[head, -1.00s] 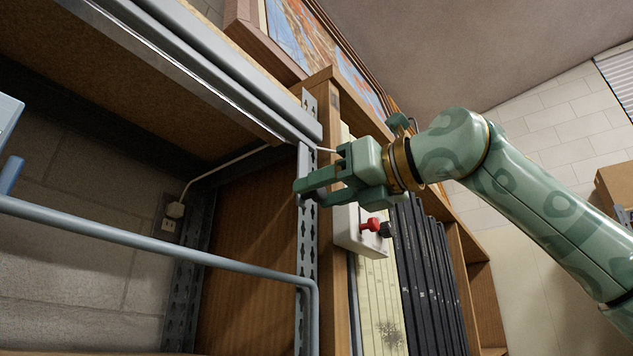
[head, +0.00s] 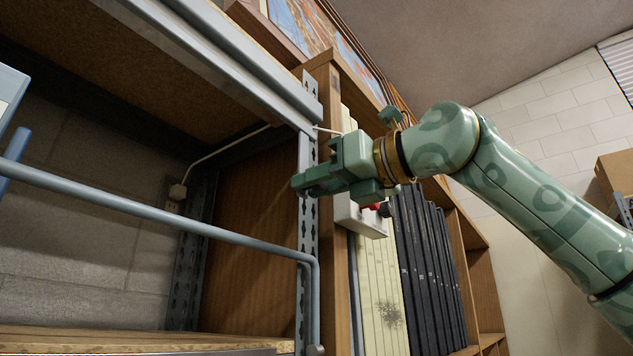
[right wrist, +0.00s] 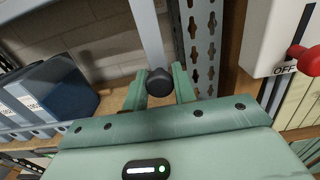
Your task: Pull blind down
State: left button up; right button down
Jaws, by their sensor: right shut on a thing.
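My right gripper (head: 300,186) is in front of the perforated upright at the shelf's right end, just below a long grey rail (head: 238,62) along the shelf's upper front edge. In the right wrist view it is shut on a dark round knob (right wrist: 160,82) between its fingertips. A grey strip (right wrist: 148,30) runs up from behind the knob; I cannot tell whether they are joined. No lowered blind covers the shelf opening; whether the grey rail belongs to the blind is unclear. A slatted white blind (head: 620,65) shows at the far right. My left gripper is not in view.
A white switch box (head: 358,216) with a red lever (right wrist: 304,58) marked OFF is close beside the gripper. A blue-grey bar (head: 180,212) crosses the front of the shelf. Dark binders (head: 425,265) stand to the right. A cardboard box (head: 615,180) is at far right.

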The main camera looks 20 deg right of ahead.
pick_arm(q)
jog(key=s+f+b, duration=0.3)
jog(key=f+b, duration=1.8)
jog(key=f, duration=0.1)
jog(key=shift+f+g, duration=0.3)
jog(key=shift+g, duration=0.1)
pick_arm(e)
notch_tip(320, 180, down, 25)
jog(key=c, duration=1.2)
grip_release()
jog(key=shift+s+d, duration=0.1)
jog(key=v, duration=1.6)
jog(key=shift+s+d, duration=0.15)
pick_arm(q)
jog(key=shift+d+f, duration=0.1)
